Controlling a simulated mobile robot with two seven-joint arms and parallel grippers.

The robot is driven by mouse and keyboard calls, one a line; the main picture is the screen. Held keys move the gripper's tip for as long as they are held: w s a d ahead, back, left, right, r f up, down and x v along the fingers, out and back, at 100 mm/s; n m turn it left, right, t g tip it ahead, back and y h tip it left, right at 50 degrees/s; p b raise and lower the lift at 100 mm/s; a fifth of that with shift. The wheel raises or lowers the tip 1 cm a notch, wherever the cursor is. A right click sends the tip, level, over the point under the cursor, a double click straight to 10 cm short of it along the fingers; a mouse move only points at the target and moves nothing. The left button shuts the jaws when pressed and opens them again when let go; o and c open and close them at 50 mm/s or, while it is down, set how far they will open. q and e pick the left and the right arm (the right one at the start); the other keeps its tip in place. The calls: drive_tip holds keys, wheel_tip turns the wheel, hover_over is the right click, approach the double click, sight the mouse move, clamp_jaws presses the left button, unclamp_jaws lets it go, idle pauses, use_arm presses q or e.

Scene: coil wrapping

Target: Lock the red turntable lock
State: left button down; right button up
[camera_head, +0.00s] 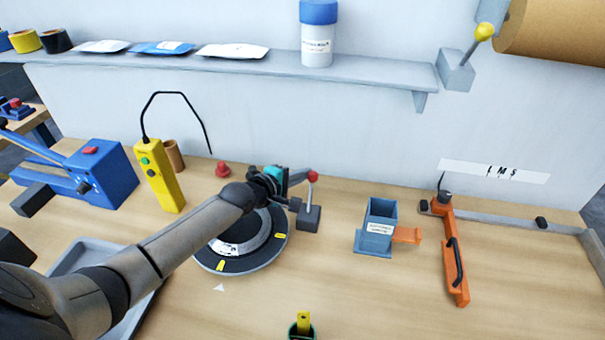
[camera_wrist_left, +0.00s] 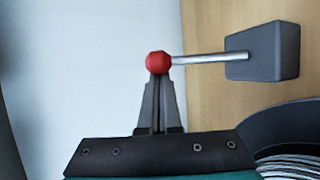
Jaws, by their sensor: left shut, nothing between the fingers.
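The red turntable lock has a red ball knob (camera_head: 313,176) on a metal rod that rises from a dark grey block (camera_head: 308,218) at the right edge of the round black turntable (camera_head: 246,262). My left gripper (camera_head: 302,179) reaches over the turntable with its fingertips at the ball. In the left wrist view the gripper (camera_wrist_left: 158,84) is shut and empty, and the red ball (camera_wrist_left: 159,62) sits right at its fingertips, overlapping them in the picture. I cannot tell whether they touch. The rod runs from the ball to the grey block (camera_wrist_left: 264,51). My right gripper is not in view.
A blue box with an orange tab (camera_head: 380,228) and an orange arm with a black handle (camera_head: 452,255) stand to the right. A yellow control box (camera_head: 160,176), a red button (camera_head: 222,168) and a grey tray (camera_head: 85,258) are to the left. The front right table is clear.

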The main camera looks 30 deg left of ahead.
use_arm(q)
drive_tip(key=shift+s+r+t+b, duration=0.1)
drive_tip(key=shift+s+t+b, duration=0.15)
drive_tip(key=shift+t+b, duration=0.15)
drive_tip(key=shift+s+d+t, duration=0.1)
drive_tip(key=shift+s+t, duration=0.1)
drive_tip(key=shift+t, duration=0.1)
drive_tip(key=s+m+t+b, duration=0.1)
drive_tip(key=b, duration=0.1)
drive_tip(key=s+t+b, duration=0.1)
drive_tip(key=t+b, duration=0.1)
drive_tip(key=b, duration=0.1)
drive_tip(key=shift+s+d+r+m, duration=0.15)
drive_tip(key=shift+s+d+m, duration=0.25)
drive_tip(key=shift+s+t+h, duration=0.3)
drive_tip(key=shift+s+t, duration=0.05)
drive_tip(key=shift+t, duration=0.25)
drive_tip(key=shift+s+d+r+m+b, duration=0.15)
drive_tip(key=shift+s+m+b, duration=0.15)
drive_tip(key=shift+s+d+p, duration=0.25)
drive_tip(key=shift+s+p, duration=0.1)
drive_tip(key=shift+s, duration=0.55)
drive_tip(key=shift+s+d+f+p, duration=0.15)
drive_tip(key=shift+s+f, duration=0.1)
drive_tip(key=shift+s, duration=0.2)
drive_tip(key=shift+s+d+f+p, duration=0.1)
drive_tip(key=shift+s+f+p, duration=0.1)
drive_tip(key=shift+s, duration=0.25)
